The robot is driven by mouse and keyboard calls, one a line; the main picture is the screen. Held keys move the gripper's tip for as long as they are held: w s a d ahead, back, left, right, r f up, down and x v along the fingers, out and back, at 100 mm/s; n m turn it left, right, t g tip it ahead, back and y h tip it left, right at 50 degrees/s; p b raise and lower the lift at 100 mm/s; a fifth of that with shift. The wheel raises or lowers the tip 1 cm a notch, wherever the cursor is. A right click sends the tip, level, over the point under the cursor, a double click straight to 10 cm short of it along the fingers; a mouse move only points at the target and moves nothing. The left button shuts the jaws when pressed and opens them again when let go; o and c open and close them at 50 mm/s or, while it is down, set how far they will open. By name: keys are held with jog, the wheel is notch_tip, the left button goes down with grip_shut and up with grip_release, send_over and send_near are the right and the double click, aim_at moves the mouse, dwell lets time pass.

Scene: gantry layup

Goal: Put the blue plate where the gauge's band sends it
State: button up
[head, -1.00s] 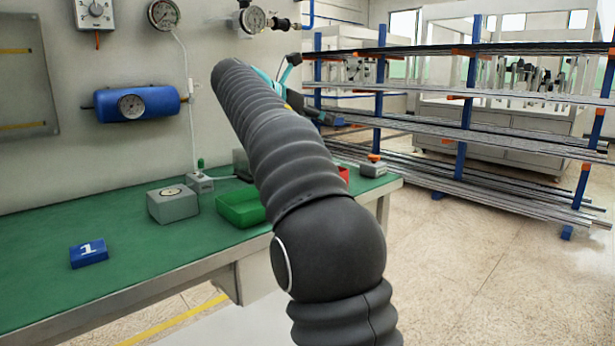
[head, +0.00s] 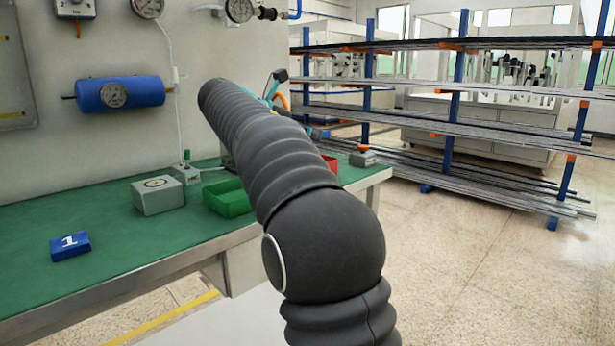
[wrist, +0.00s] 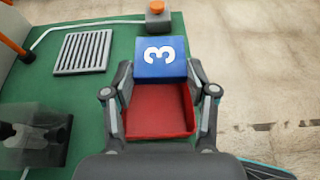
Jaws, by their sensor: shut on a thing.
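My gripper (wrist: 161,82) is shut on a blue plate (wrist: 176,68) marked with a white 3. In the wrist view the plate shows over the far end of a red tray (wrist: 158,122); its height above the tray is unclear. In the head view my arm hides the plate, and only a sliver of the red tray (head: 330,163) shows. Another blue plate (head: 70,246), marked 1, lies on the green bench. Several dial gauges are in view: on a blue tank (head: 120,94), on a grey box (head: 158,195) and on the wall (head: 240,10). Their readings are too small to tell.
A green tray (head: 228,199) stands on the bench, partly behind my arm. A slotted grey grate (wrist: 83,52) and a box with an orange button (wrist: 158,17) lie near the red tray. A rack of long bars (head: 455,100) stands at right beyond open floor.

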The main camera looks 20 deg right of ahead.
jog(key=o, duration=1.4)
jog(key=shift+c, duration=0.2)
jog(key=shift+a, duration=0.1)
jog(key=v, duration=1.2)
